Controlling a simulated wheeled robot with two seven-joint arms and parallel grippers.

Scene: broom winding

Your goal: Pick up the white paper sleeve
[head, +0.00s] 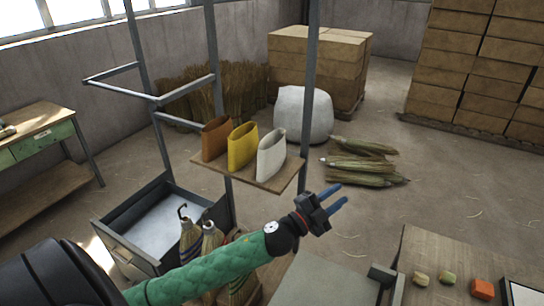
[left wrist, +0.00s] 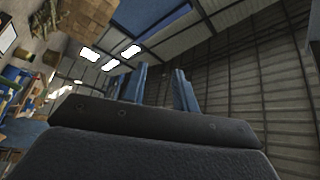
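The white paper sleeve (head: 271,154) stands upright at the right end of a small wooden shelf (head: 246,174) on a metal frame. A yellow sleeve (head: 242,146) stands to its left, and a brown sleeve (head: 215,139) left of that. My left gripper (head: 336,200) is to the right of and lower in the picture than the white sleeve, apart from it. Its two blue fingers are spread with nothing between them. The fingers also show apart in the left wrist view (left wrist: 160,88), where no sleeve is seen. My right gripper is not in view.
The metal frame's upright post (head: 309,95) rises beside the shelf's right end. Brooms (head: 208,240) stand below the shelf near an open metal drawer (head: 160,225). A wooden table (head: 440,250) with small blocks is at lower right. Straw bundles (head: 365,165) lie on the floor.

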